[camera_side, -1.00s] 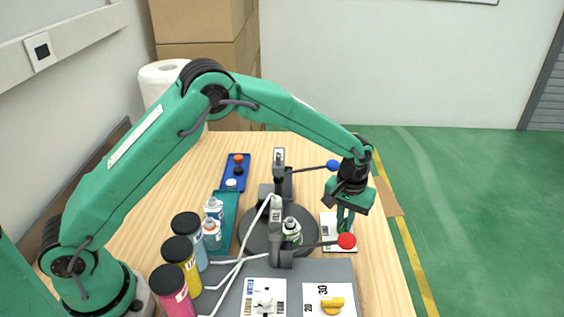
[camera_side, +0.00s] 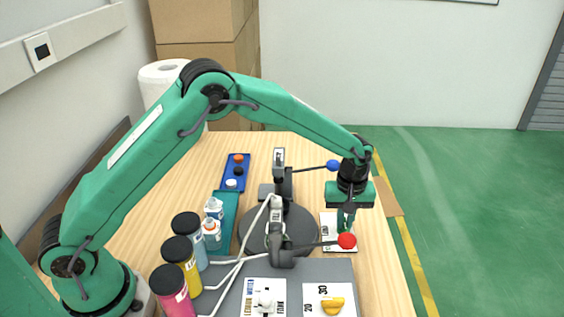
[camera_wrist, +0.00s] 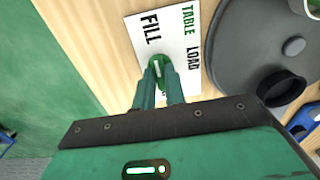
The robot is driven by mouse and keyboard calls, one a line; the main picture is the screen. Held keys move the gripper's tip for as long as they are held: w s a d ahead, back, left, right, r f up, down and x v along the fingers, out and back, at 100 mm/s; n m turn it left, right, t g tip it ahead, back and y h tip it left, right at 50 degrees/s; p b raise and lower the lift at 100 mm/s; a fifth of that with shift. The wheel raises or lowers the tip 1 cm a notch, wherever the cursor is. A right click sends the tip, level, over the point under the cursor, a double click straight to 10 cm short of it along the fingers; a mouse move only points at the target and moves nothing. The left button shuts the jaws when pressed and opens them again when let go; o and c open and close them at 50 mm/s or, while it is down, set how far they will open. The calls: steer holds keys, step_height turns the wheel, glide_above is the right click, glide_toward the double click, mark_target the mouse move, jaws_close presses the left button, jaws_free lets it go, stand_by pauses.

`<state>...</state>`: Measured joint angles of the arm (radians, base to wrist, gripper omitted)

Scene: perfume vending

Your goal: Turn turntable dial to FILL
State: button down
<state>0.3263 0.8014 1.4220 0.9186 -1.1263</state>
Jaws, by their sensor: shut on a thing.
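The turntable dial is a green knob (camera_wrist: 210,47) on a white card (camera_wrist: 172,22) printed FILL, TABLE and LOAD. In the side view the card (camera_side: 329,222) lies at the table's right edge, with the dial mostly hidden by my gripper (camera_side: 346,222). In the wrist view my gripper (camera_wrist: 163,82) is shut on the dial's near end, close to the card's lower edge. Which word the dial points at I cannot tell clearly. The dark round turntable (camera_side: 252,240) stands left of the card; its bottle is mostly hidden behind a post.
A red-knobbed lever (camera_side: 347,241) reaches close to my gripper in the side view, and a blue-knobbed lever (camera_side: 333,166) stands behind. A yellow dial (camera_side: 333,304) is at the front. Several capped bottles (camera_side: 181,262) stand at the left.

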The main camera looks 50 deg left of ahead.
steer(key=shift+w+r, duration=0.1)
steer(key=shift+r, duration=0.05)
steer(key=c, duration=1.5)
jaws_free()
steer(key=shift+o, duration=0.2)
steer(key=shift+r, duration=3.85)
